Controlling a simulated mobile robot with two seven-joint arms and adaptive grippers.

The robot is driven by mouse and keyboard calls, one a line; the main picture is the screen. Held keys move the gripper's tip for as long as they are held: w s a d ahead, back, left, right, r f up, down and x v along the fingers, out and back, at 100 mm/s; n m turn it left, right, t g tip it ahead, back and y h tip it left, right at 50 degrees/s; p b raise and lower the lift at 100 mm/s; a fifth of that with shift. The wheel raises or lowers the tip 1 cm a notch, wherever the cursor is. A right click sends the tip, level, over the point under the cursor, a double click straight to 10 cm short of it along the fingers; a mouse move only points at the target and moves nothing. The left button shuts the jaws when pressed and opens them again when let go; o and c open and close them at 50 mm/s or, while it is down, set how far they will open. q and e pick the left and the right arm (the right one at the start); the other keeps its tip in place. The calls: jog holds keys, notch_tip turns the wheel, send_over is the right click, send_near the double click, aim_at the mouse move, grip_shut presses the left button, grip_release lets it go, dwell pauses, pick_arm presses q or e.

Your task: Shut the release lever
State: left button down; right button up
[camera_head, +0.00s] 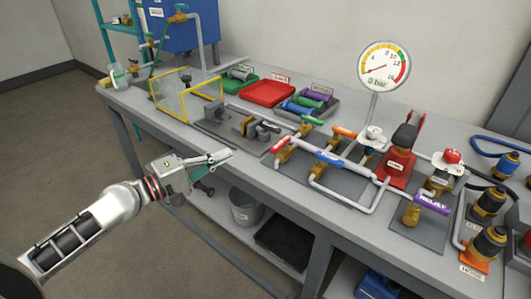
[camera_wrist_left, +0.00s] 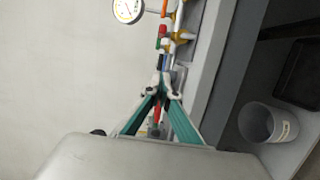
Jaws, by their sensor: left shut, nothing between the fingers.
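The purple lever (camera_head: 432,204) with white lettering, which looks like the release lever, sits on brass valve fittings at the right part of the bench in the head view. I cannot tell it in the left wrist view. My left gripper (camera_head: 222,156) is in front of the bench's front edge, far to the left of the purple lever. It is shut and empty. Its fingertips meet in the left wrist view (camera_wrist_left: 162,84). My right gripper is not in view.
The bench (camera_head: 190,112) carries valves with red (camera_head: 281,145), orange (camera_head: 344,131) and blue (camera_head: 331,158) levers, a gauge (camera_head: 384,66) reading low, and a red hand pump (camera_head: 399,160). A yellow-edged guard (camera_head: 186,92) stands at left. A bucket (camera_head: 245,207) stands below.

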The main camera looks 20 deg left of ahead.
aim_at(281, 146)
pick_arm(q)
jog(key=shift+r, duration=0.3)
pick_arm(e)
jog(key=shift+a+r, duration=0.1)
pick_arm(q)
jog(key=p+x, duration=0.1)
jog(key=x, duration=0.3)
jog(key=p+x, duration=0.1)
jog(key=x, duration=0.4)
jog(key=shift+w+d+r+p, duration=0.15)
jog(key=shift+w+r+p, duration=0.05)
jog(key=shift+w+p, duration=0.15)
jog(key=d+p, duration=0.1)
jog(key=s+d, duration=0.1)
jog(key=d, duration=0.1)
jog(key=shift+p, duration=0.35)
jog(key=shift+d, duration=0.25)
jog(key=shift+s+d+f, duration=0.1)
jog(key=shift+d+f, duration=0.1)
jog(key=shift+d, duration=0.05)
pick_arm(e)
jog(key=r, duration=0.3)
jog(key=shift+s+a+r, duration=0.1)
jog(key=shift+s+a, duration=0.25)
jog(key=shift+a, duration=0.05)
